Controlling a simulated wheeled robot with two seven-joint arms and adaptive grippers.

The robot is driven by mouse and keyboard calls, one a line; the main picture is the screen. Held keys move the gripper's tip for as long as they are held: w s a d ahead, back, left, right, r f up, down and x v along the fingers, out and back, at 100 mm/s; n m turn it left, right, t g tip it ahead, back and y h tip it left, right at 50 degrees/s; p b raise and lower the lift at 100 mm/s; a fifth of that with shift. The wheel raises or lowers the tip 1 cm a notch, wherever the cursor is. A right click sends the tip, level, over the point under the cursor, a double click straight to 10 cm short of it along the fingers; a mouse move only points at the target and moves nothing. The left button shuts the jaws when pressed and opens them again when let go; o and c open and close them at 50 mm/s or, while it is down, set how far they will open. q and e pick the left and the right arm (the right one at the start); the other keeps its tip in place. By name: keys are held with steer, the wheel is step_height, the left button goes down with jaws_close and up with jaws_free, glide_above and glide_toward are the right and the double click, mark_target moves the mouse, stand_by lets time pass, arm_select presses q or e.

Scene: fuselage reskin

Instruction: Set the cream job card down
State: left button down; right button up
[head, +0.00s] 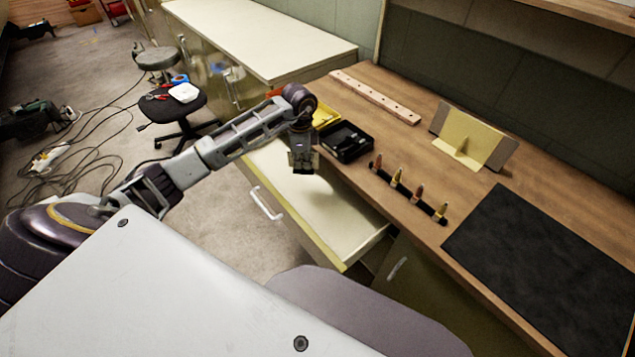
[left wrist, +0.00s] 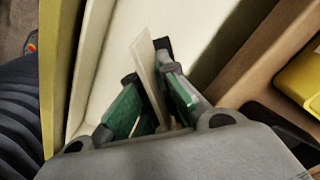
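My left gripper (head: 303,168) is over the open drawer (head: 335,215), pointing down. In the left wrist view its green-padded fingers (left wrist: 150,75) are closed around a thin cream card (left wrist: 148,72), seen nearly edge-on. The card sticks out past the fingertips, towards the pale drawer floor. In the head view I cannot make out the card at the gripper. My right gripper is not in view.
The wooden bench (head: 400,95) holds a black tray (head: 347,141), a drilled strip (head: 375,97), a rack of several coloured pieces (head: 408,192), a cream-and-tan stand (head: 475,135) and a black mat (head: 550,255). A stool (head: 172,105) and cables lie left.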

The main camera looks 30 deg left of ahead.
mark_target(303, 168)
arm_select(q)
steer(key=shift+f, duration=0.1)
step_height(303, 168, down, 5)
steer(key=shift+s, duration=0.1)
steer(key=shift+f, duration=2.4)
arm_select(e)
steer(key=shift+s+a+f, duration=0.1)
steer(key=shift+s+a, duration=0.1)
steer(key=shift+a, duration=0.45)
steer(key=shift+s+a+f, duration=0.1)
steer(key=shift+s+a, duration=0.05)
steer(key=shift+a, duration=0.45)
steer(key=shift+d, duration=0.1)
